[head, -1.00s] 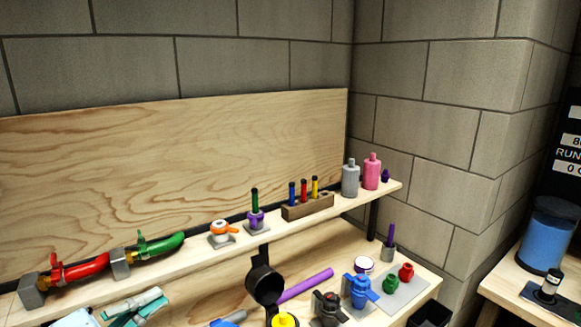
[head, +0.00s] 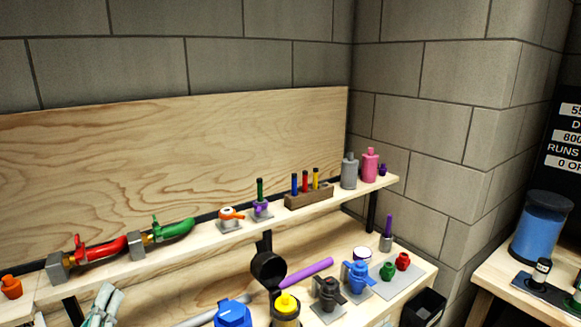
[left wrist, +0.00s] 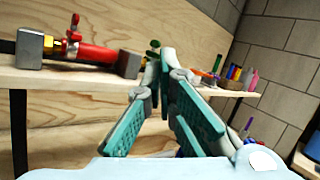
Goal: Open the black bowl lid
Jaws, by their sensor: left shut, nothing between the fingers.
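A round black lid (head: 268,268) stands tilted up on the bench, left of the purple rod. Just below it is a black bowl (head: 285,318) with a yellow knob-like part (head: 286,303) in its top; the bowl's lower part is cut off by the frame edge. My left gripper (head: 107,293) is at the lower left, well to the left of the lid and apart from it. In the left wrist view its teal-padded fingers (left wrist: 165,58) are shut with nothing between them. The black lid cannot be made out in that view. My right gripper does not show.
A shelf (head: 100,268) above the bench carries red (head: 103,247) and green (head: 172,229) handled fittings, a marker block (head: 309,196) and bottles. A purple rod (head: 306,273), blue container (head: 232,314), dark valve (head: 328,294) and blue valve (head: 358,277) crowd the bench around the lid.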

